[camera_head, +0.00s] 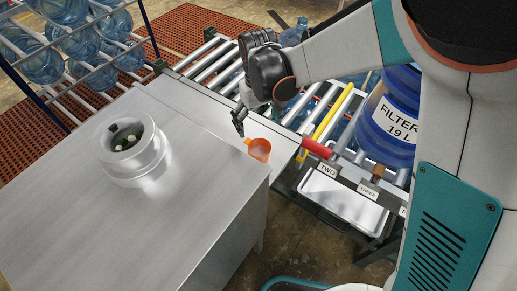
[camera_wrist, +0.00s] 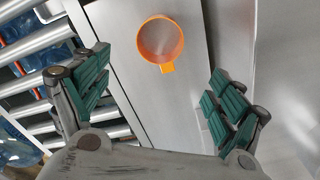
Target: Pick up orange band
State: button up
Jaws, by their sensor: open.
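The orange band (camera_head: 258,150) is a ring with a small tab. It lies near the corner of the grey metal table (camera_head: 80,220), close to the conveyor side. In the wrist view the band (camera_wrist: 160,38) shows whole at the top middle, its tab pointing down in the picture. My gripper (camera_wrist: 150,100) is open, with its green-padded fingers wide apart and nothing between them. The band lies ahead of the fingers, apart from both. In the head view my gripper (camera_head: 240,120) hangs just beyond the band, partly hidden by my own wrist.
A roller conveyor (camera_head: 225,65) runs behind, with a yellow bar (camera_head: 333,115) and red handle (camera_head: 317,149). Racked jugs are at upper left.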

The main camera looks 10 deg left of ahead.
notch_tip(320, 180, down, 7)
jog(key=shift+w+f+b, duration=0.1)
jog(key=shift+b, duration=0.95)
jog(key=shift+d+f+b, duration=0.15)
jog(key=shift+f+b, duration=1.15)
jog(key=shift+f, duration=1.45)
jog(key=c, duration=0.8)
